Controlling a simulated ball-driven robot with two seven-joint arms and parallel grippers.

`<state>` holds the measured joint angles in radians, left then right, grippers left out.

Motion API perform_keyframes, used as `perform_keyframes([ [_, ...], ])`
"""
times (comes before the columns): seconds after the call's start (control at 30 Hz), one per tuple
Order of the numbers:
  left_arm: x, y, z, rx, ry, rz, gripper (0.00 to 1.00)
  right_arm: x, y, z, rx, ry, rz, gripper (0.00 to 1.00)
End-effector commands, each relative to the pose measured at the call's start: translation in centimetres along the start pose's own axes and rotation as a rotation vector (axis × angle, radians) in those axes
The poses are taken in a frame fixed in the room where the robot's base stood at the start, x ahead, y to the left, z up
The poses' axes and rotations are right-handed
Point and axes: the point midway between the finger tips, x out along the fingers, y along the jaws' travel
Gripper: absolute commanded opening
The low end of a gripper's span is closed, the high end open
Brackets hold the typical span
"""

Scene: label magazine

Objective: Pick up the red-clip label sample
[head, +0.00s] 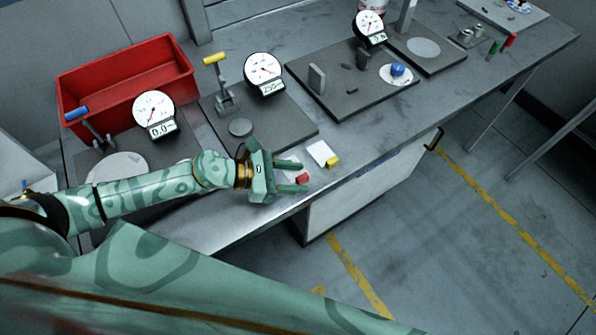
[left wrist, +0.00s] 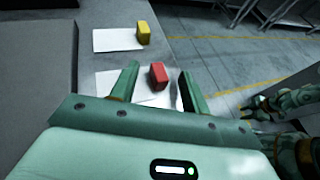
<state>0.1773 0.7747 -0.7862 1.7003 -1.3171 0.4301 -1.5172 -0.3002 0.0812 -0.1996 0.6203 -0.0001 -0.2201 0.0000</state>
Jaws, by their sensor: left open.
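The red-clip label sample is a white label (left wrist: 110,82) with a red block clip (left wrist: 158,76) at one end. It lies near the front edge of the bench, and its red clip also shows in the head view (head: 303,178). My left gripper (head: 306,176) is open, with its fingers on either side of the red clip. In the left wrist view the clip sits between the fingertips (left wrist: 160,72), with gaps visible on both sides. Part of the label is hidden by the gripper. Part of my right arm shows at the right edge of the left wrist view, its gripper (left wrist: 252,107) small and dark.
A similar label (head: 319,152) with a yellow clip (head: 333,162) lies close beside it. Dial gauges on dark plates, such as one (head: 264,74) with a yellow lever, stand behind. A red bin (head: 125,75) is at the back left. The floor lies beyond the front edge.

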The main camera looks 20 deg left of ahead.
Motion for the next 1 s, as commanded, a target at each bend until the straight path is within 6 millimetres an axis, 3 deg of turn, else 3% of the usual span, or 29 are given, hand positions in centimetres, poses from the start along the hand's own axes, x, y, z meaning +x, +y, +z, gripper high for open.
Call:
perform_keyframes([
  [0.17,0.0,0.0,0.0,0.0,0.0,0.0,0.43,0.0,0.0,0.0,0.0,0.0,0.0,0.36],
  [0.3,0.0,0.0,0.0,-0.001,0.0,0.0,0.04,0.0,0.0,0.0,0.0,-0.001,0.0,0.36],
  [0.33,0.0,0.0,0.0,-0.001,0.0,0.0,0.0,0.0,0.0,0.0,0.0,-0.001,0.0,0.36],
  [0.77,-0.2,0.0,0.2,0.0,0.0,0.0,0.0,-0.1,-0.2,0.0,0.001,0.001,-0.002,0.36],
  [1.0,-1.4,0.1,3.1,0.005,-0.001,0.001,0.0,-1.7,-0.1,-0.4,0.001,0.007,-0.001,0.36],
])
